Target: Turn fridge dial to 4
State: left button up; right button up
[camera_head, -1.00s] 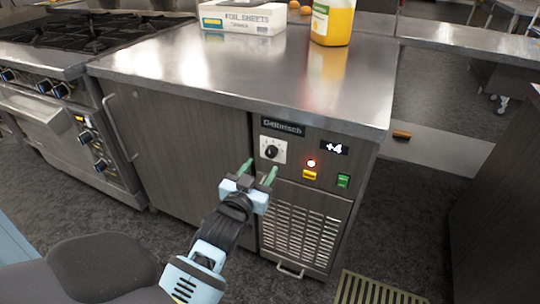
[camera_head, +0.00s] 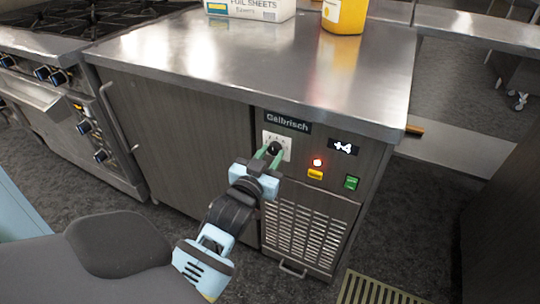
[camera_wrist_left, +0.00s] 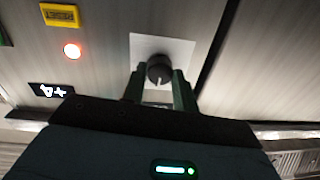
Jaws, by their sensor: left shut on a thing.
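The black fridge dial (camera_head: 274,148) sits on a white plate (camera_head: 284,142) on the front panel of the undercounter fridge (camera_head: 190,140). My left gripper (camera_head: 269,155) has its green fingers at the dial, one on each side, shut on it. In the left wrist view the dial (camera_wrist_left: 159,69) is between the fingertips, its white pointer line visible. The plate's markings are too small or hidden to read. The display (camera_head: 343,147) reads +4. My right gripper is not in view.
Right of the dial are a lit red lamp (camera_head: 317,162), a yellow reset button (camera_head: 315,174) and a green switch (camera_head: 351,183). A vent grille (camera_head: 305,230) lies below. The steel worktop (camera_head: 250,65) overhangs the panel. A stove (camera_head: 60,75) stands at left.

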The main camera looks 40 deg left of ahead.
pick_arm(q)
jog(key=c, duration=0.3)
jog(key=shift+r+m+p, duration=0.15)
jog(key=shift+m+p, duration=1.15)
jog(key=shift+m, duration=0.2)
jog(key=shift+m+p, duration=0.45)
jog(key=shift+m, duration=0.25)
jog(key=shift+m+p, duration=0.4)
jog(key=shift+m, duration=1.2)
